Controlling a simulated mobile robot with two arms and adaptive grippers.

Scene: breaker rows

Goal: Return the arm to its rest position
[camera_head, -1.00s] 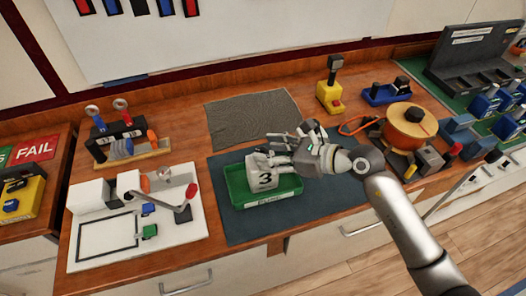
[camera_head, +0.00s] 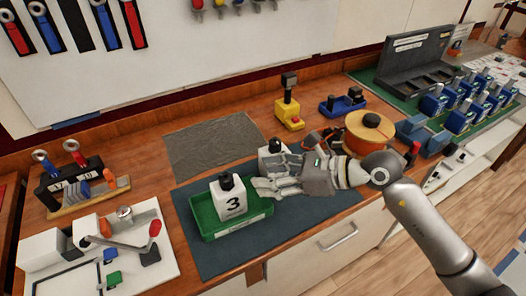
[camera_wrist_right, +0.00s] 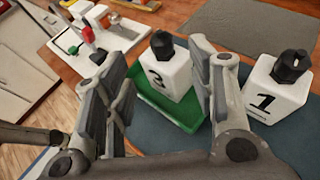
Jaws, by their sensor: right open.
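My right gripper (camera_head: 258,188) is open and empty above the dark blue mat (camera_head: 300,225), just right of the green tray (camera_head: 209,231). In the right wrist view its two fingers (camera_wrist_right: 165,95) stand apart with nothing gripped between them. A white block marked 3 (camera_head: 232,199) with a black knob stands upright in the green tray; it also shows beyond the fingers in the right wrist view (camera_wrist_right: 170,78). A white block marked 1 (camera_wrist_right: 272,92) stands on the mat beside the tray, partly hidden behind my gripper in the head view (camera_head: 270,156). My left gripper is out of view.
A grey cloth mat (camera_head: 212,146) lies behind the tray. A yellow device (camera_head: 288,112), an orange reel (camera_head: 369,132) and blue breakers (camera_head: 460,118) stand to the right. A white board with a lever (camera_head: 110,250) lies at left.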

